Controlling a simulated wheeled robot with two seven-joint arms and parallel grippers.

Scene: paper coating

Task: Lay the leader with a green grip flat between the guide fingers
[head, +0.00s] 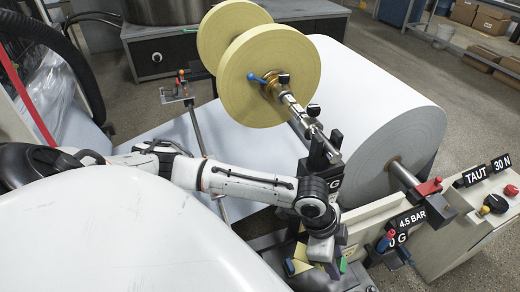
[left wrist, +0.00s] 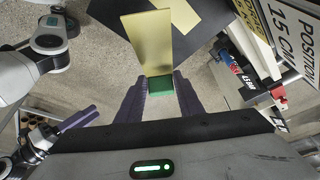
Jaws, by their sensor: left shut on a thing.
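My left gripper (left wrist: 160,82) is shut on the green grip (left wrist: 161,90) of the leader, with one dark finger on each side. The leader's yellow strip (left wrist: 146,50) extends away from the fingers over a dark plate. In the head view my left gripper (head: 325,265) is low in the picture, below the machine's front rail, and mostly hidden by its own wrist. What looks like my right gripper (left wrist: 78,118) shows at the left of the left wrist view; its opening is not clear. I cannot pick out the guide fingers with certainty.
A large white paper roll (head: 400,130) and yellow rolls (head: 270,75) on a shaft stand beyond my left arm. A control box (head: 490,205) with knobs and a "4.5 BAR" sign (head: 411,219) lies to the right.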

